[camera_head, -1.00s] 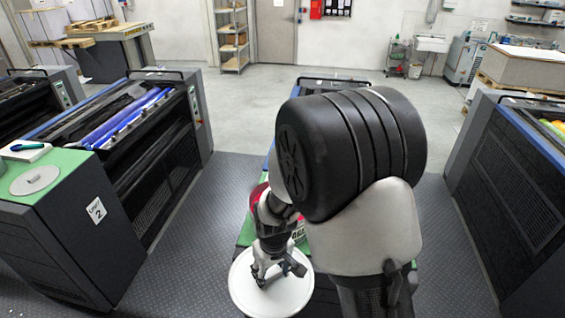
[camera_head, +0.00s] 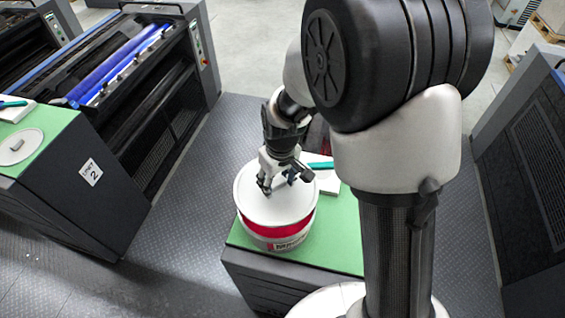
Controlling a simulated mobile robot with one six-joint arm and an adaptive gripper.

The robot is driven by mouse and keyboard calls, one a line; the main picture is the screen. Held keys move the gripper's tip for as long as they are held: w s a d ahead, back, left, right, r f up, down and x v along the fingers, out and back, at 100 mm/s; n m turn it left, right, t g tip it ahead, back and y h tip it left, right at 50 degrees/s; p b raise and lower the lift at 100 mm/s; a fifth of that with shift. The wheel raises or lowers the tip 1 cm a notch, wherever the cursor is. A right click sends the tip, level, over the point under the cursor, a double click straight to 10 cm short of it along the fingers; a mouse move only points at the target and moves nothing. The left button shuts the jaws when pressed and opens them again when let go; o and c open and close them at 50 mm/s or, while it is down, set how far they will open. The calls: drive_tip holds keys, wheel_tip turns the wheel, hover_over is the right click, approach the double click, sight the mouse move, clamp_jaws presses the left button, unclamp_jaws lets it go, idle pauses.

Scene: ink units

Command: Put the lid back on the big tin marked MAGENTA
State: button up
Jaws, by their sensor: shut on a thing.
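The big tin (camera_head: 275,230) stands upright on the green top of a dark cabinet. It has a magenta-red band and a label starting with M, the rest of which is too small to read surely. The round white lid (camera_head: 250,206) lies over the tin's mouth, roughly level and lined up with it. I cannot tell whether it is fully seated or a little above the rim. My gripper (camera_head: 275,187) points down at the middle of the lid and is shut on it. The grip point itself is hidden by the fingers.
A teal pen-like thing (camera_head: 320,165) lies on a white pad behind the tin on the green top (camera_head: 342,235). Dark textured floor lies between the units.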

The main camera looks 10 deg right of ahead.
sight(278, 191)
drive_tip(key=shift+s+a+f, duration=0.15)
drive_tip(key=shift+s, duration=0.15)
drive_tip(key=shift+w+f+b, duration=0.1)
drive_tip(key=shift+f+b, duration=2.25)
drive_tip(key=shift+f, duration=0.65)
drive_tip(key=shift+f+b, duration=0.15)
drive_tip(key=shift+b, duration=0.45)
drive_tip(key=o, duration=1.2)
drive_tip(key=shift+o, duration=0.3)
